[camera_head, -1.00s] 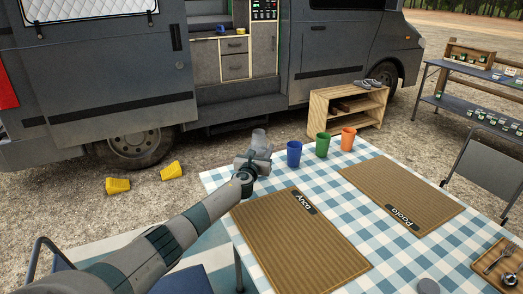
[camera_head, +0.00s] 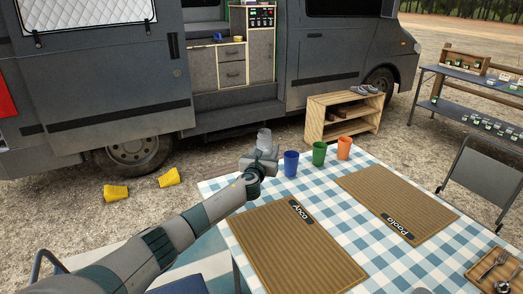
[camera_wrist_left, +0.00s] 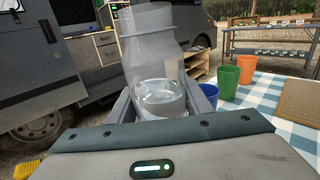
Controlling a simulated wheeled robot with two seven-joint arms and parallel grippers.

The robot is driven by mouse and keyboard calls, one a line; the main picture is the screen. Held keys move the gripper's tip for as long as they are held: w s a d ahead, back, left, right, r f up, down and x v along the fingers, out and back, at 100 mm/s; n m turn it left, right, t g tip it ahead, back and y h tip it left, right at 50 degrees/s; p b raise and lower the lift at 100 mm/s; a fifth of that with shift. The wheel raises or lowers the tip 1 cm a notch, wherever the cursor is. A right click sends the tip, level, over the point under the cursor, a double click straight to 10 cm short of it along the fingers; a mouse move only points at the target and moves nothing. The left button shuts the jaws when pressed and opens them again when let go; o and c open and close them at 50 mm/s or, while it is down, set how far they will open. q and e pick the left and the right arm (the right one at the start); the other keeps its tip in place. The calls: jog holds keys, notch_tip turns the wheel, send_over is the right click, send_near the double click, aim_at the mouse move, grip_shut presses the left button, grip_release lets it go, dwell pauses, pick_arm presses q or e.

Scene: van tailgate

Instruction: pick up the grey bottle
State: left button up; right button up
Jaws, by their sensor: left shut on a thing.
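The grey bottle (camera_wrist_left: 150,60) is see-through, with a wide neck, a ring below it and some clear contents at the bottom. It also shows in the head view (camera_head: 264,138), upright above the table's far left corner. My left gripper (camera_head: 262,160) is shut on it, with one finger on each side of its lower body in the left wrist view (camera_wrist_left: 162,103). The bottle's base is hidden by the gripper. My right gripper is not in view.
A blue cup (camera_head: 291,163), green cup (camera_head: 319,153) and orange cup (camera_head: 344,148) stand right of the bottle on the checked table (camera_head: 310,190). Two woven mats lie nearer. A wooden shelf (camera_head: 315,118) and the grey van stand behind. Yellow blocks (camera_head: 116,192) lie on the gravel.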

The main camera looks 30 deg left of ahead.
pick_arm(q)
jog(key=d+r, duration=0.4)
jog(key=d, duration=0.3)
jog(key=shift+s+d+r+p, duration=0.2)
jog(key=shift+d+r+p, duration=0.2)
jog(key=shift+p, duration=0.05)
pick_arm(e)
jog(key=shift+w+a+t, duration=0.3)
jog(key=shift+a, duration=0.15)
pick_arm(q)
jog(key=shift+d+r, duration=0.1)
jog(key=shift+d, duration=0.05)
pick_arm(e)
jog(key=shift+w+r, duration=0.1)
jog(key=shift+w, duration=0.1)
pick_arm(q)
jog(key=shift+s, duration=0.15)
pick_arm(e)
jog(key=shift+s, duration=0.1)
